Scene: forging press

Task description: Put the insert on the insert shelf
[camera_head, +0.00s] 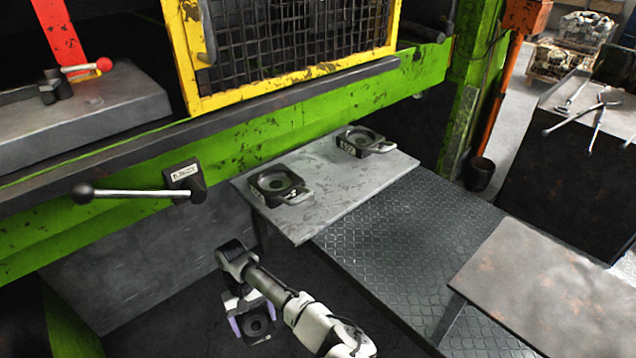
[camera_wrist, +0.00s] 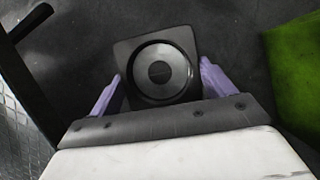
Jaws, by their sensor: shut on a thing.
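My gripper (camera_head: 253,325) is low in front of the press, left of and below the grey shelf (camera_head: 315,222). Its purple fingers are shut on a dark square insert (camera_head: 258,324) with a round recess. In the wrist view the held insert (camera_wrist: 160,68) sits between the two fingertips (camera_wrist: 160,88), face towards the camera. Two similar dark inserts rest on the shelf: one near its left end (camera_head: 277,186), one near its far right end (camera_head: 364,141). Both have a handle-like loop and a marking too small to read. Bare shelf shows between and in front of them.
A lever with a black knob (camera_head: 84,193) sticks out from the green press beam above and left of my gripper. A dark tread plate (camera_head: 400,255) lies right of the shelf. A brown table (camera_head: 550,290) stands front right. Tongs (camera_head: 597,118) lie on a far-right bench.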

